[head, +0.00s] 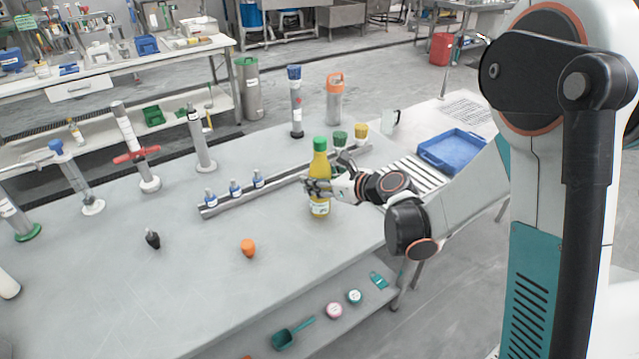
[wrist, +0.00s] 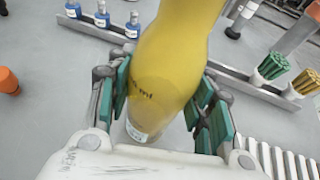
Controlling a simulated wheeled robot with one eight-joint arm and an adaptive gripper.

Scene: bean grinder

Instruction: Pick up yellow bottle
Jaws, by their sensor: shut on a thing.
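The yellow bottle (head: 320,165) with a green cap stands upright near the right edge of the grey table in the head view. In the wrist view the yellow bottle (wrist: 172,65) fills the middle, with a white label at its lower part. My gripper (head: 318,187) reaches in from the right. Its teal-padded fingers (wrist: 160,105) are on both sides of the bottle, shut on it. From these views I cannot tell whether the bottle's base touches the table.
A metal rail (head: 222,206) with several small blue-capped bottles lies just left of and behind the bottle. An orange piece (head: 248,248) and a dark piece (head: 152,239) lie at the front. A blue tray (head: 452,150) is at the right. The table's front left is mostly clear.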

